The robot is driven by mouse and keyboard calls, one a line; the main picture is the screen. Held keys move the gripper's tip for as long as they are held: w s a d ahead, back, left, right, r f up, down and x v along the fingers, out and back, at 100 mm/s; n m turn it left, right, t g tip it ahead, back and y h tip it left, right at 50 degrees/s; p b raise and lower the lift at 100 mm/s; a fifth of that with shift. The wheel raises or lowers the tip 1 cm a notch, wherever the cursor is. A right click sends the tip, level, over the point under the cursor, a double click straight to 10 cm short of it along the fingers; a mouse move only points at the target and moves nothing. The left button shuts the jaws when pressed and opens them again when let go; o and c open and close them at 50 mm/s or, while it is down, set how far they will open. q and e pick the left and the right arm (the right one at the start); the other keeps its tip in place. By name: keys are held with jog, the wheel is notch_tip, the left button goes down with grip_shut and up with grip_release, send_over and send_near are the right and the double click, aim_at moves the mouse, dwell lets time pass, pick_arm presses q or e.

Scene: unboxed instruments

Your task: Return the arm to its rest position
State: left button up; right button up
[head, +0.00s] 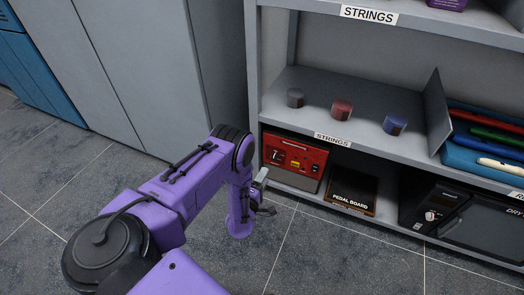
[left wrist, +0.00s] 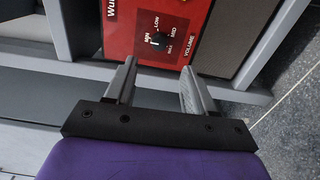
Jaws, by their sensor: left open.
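My left arm comes in from the lower left in the head view, bent at the elbow. Its left gripper (head: 265,192) is in front of the lower shelf, beside the red device (head: 297,158). In the left wrist view the two fingers of the left gripper (left wrist: 158,76) stand apart with nothing between them. The red panel with its black volume knob (left wrist: 159,39) lies just beyond the fingertips; I cannot tell whether they touch. My right gripper is in neither view.
The grey shelf unit (head: 333,137) holds grey, red and blue small containers (head: 341,109). A pedal board box (head: 352,194) and a black appliance (head: 460,219) stand on the bottom shelf. Grey cabinets (head: 150,75) line the left back. Tiled floor (head: 40,185) is clear.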

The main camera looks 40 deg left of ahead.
pick_arm(q)
jog(key=shift+s+d, duration=0.1)
jog(key=shift+s, duration=0.55)
